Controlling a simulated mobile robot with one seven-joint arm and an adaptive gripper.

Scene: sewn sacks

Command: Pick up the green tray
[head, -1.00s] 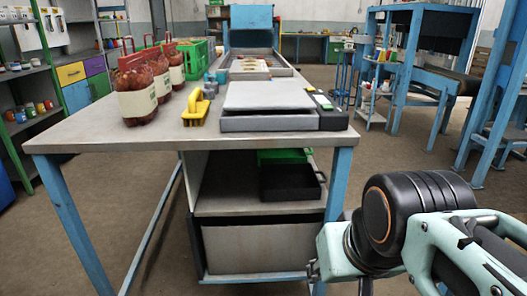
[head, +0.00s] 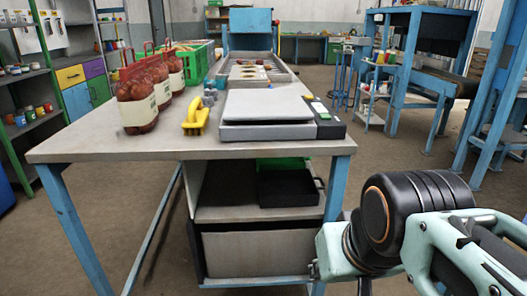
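A green tray (head: 283,163) shows in the head view on the shelf under the table, towards its right side. Only a strip of it is visible, behind and above a black tray with a side handle (head: 288,188). The tabletop and the black tray hide the rest. My arm crosses the lower right of the view, to the right of the table. The gripper at its end is not in view.
The grey table (head: 110,147) has blue legs. On it are several red-brown sacks with labels (head: 138,102), a yellow-handled tool (head: 195,116), a flat grey scale (head: 268,108) and a green crate (head: 193,60). Floor is clear left of the table.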

